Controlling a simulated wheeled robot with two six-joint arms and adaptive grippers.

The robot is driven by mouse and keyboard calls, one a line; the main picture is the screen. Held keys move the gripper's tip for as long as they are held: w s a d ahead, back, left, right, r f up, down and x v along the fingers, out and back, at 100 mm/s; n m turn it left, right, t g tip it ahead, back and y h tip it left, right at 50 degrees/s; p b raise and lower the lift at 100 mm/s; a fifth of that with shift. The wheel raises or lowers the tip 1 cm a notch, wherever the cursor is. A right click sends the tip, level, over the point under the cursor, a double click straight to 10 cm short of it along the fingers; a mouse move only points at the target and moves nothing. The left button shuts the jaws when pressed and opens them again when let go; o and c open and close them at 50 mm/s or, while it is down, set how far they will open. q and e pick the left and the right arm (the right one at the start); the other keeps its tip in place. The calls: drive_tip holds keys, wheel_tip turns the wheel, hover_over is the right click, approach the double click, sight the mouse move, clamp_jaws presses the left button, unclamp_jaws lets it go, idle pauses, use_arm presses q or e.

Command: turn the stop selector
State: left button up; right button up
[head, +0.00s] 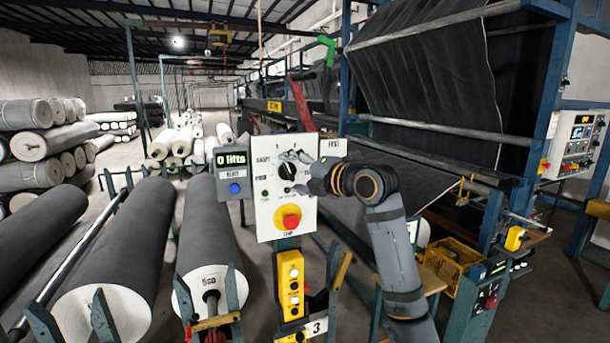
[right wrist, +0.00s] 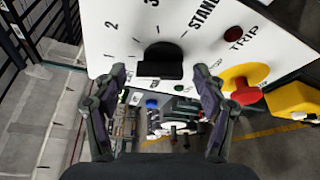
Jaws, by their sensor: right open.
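The stop selector is a black knob (head: 287,171) on a white panel (head: 265,220). In the right wrist view the knob (right wrist: 158,62) shows at top centre, with 1, 2 and 3 printed around it on the white panel face (right wrist: 105,20). My right gripper (head: 296,172) is at the panel, by the knob. In the right wrist view my right gripper (right wrist: 160,75) is open, one finger toward each side of the knob, with gaps between; it holds nothing. How far the fingertips are from the panel is unclear. My left gripper is out of view.
A red button on a yellow base (head: 288,217) sits below the knob. A grey box reading 0 lifts (head: 231,172) adjoins the panel's left. A yellow button box (head: 291,284) hangs below.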

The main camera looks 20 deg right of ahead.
drive_tip(key=v, duration=1.1)
drive_tip(key=shift+s+d, duration=0.15)
